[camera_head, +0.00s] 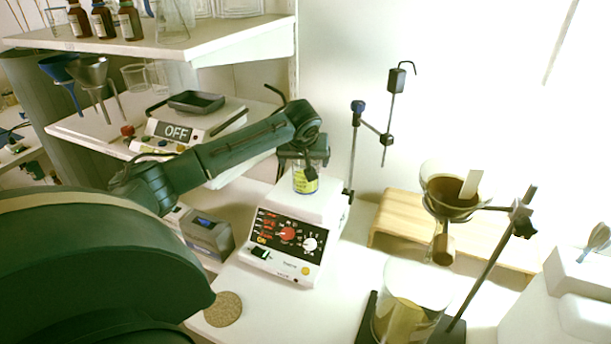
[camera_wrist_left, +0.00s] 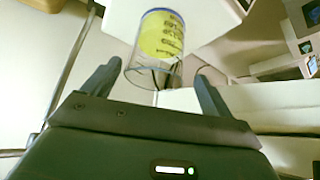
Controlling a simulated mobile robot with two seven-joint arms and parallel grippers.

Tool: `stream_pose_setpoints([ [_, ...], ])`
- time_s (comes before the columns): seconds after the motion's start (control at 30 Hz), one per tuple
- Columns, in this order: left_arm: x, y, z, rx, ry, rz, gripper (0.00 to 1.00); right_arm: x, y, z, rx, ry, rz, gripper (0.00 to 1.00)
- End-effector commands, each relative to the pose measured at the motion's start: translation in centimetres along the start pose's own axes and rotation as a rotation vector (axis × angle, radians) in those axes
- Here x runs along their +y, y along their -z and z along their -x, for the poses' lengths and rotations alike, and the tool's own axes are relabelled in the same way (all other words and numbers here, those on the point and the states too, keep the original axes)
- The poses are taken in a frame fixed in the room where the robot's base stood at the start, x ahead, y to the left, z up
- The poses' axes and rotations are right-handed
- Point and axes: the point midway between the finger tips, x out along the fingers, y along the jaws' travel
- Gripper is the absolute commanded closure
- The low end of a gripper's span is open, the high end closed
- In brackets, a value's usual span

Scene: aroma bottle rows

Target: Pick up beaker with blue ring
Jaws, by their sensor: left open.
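The beaker with the blue ring (camera_head: 305,183) is a small clear glass with yellow contents and dark markings. It stands on the white top of the hotplate stirrer (camera_head: 285,255) in the head view. My left gripper (camera_head: 305,165) is over the beaker and hides its upper part. In the left wrist view the beaker (camera_wrist_left: 160,42) shows its blue ring, and its near end lies around the level of the open fingertips of my left gripper (camera_wrist_left: 157,80). I cannot tell whether the fingers touch the glass. My right gripper is not in view.
Shelves (camera_head: 240,42) with brown bottles (camera_head: 104,20) and a scale (camera_head: 185,125) reading OFF stand at the left. A wooden stand (camera_head: 400,215), a funnel holder (camera_head: 450,195) and a large beaker (camera_head: 412,295) are at the right. A cork mat (camera_head: 223,309) lies in front.

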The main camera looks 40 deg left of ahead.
Motion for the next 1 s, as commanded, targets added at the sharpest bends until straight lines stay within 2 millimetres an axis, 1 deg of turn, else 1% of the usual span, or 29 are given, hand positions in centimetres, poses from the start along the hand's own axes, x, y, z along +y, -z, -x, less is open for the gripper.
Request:
stream_pose_setpoints([
  [0.2, 0.4, 0.1, -3.1, -0.002, 0.000, 0.001, 0.15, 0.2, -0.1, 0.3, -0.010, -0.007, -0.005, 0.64],
  [0.3, 0.4, 0.1, -4.0, -0.001, -0.001, -0.001, 0.15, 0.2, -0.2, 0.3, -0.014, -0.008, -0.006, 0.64],
  [0.57, 0.3, 0.1, -4.2, 0.000, -0.001, -0.001, 0.15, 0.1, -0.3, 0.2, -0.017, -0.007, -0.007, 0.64],
  [1.0, 0.3, 0.1, -4.2, 0.000, -0.001, -0.001, 0.50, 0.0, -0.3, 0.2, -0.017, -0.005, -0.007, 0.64],
])
